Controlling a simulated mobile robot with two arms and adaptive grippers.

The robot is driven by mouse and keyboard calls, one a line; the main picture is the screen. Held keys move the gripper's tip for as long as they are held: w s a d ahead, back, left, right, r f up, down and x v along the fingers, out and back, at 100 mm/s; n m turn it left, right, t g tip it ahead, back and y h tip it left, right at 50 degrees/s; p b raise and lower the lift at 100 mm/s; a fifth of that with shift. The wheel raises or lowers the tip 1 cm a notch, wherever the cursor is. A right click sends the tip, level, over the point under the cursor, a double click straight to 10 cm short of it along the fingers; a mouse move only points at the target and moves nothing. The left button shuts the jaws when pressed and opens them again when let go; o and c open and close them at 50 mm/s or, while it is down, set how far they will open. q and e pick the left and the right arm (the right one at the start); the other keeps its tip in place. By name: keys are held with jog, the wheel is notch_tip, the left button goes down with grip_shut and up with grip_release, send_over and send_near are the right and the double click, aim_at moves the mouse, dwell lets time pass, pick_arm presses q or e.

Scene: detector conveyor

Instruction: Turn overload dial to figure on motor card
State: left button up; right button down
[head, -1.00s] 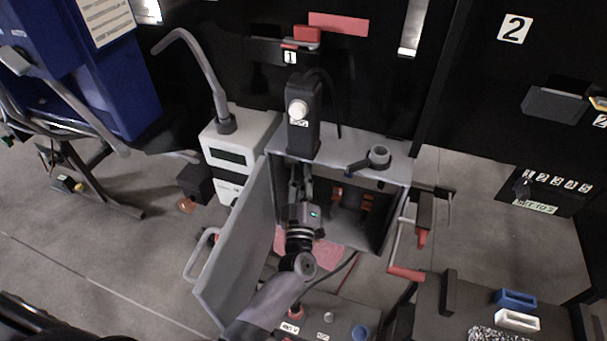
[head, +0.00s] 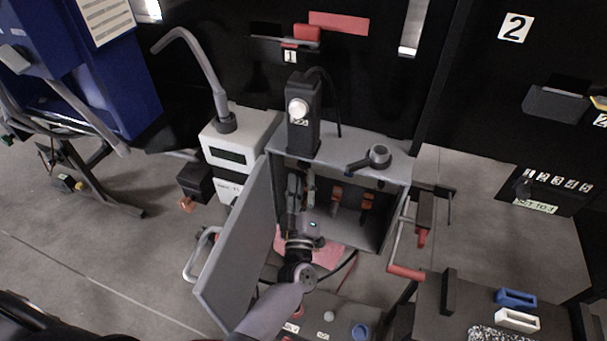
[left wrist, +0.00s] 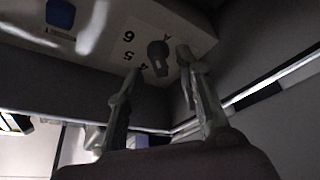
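The overload dial (left wrist: 158,58) is a dark knob on a light plate with the figures 4, 5 and 6 beside it in the left wrist view. My left gripper (left wrist: 158,62) is open, with one fingertip on either side of the knob; contact cannot be told. In the head view my left gripper (head: 301,186) reaches into the open grey cabinet (head: 398,200). The dial is hidden there. I cannot make out a motor card. My right gripper is not in view.
The cabinet's open door (head: 240,245) stands to the left of my left arm. A red-handled crank (head: 405,272) is at the cabinet's right. Orange-and-black parts (head: 367,202) sit inside it.

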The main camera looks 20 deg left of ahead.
pick_arm(q)
jog(key=v, duration=0.9)
jog(key=shift+s, duration=0.3)
jog(key=shift+d, duration=0.1)
jog(key=s+d+f+m+g+h, duration=0.1)
jog(key=s+f+m+g+h, duration=0.15)
jog(key=f, duration=0.65)
jog(key=s+d+f+m+g+h, duration=0.1)
jog(key=s+f+m+g+h, duration=0.2)
jog(key=f, duration=0.7)
jog(key=s+d+f+m+g+h, duration=0.1)
jog(key=s+f+m+g+h, duration=0.15)
jog(key=f+m, duration=0.45)
jog(key=s+a+f+g+y, duration=0.1)
jog(key=s+a+f+g, duration=0.15)
jog(key=s+f, duration=0.5)
jog(key=s+a+f+g, duration=0.2)
jog(key=s+f+g, duration=0.1)
jog(key=s+f, duration=0.45)
jog(key=s+a+f+m+g+y, duration=0.1)
jog(key=s+a+f+g, duration=0.2)
jog(key=s, duration=0.5)
jog(key=s+a+f+m+g, duration=0.1)
jog(key=s+a+f+g, duration=0.2)
jog(key=s, duration=0.5)
jog(key=shift+s+a+f+y, duration=0.3)
jog(key=shift+a+f+y, duration=0.15)
jog(key=shift+a, duration=0.45)
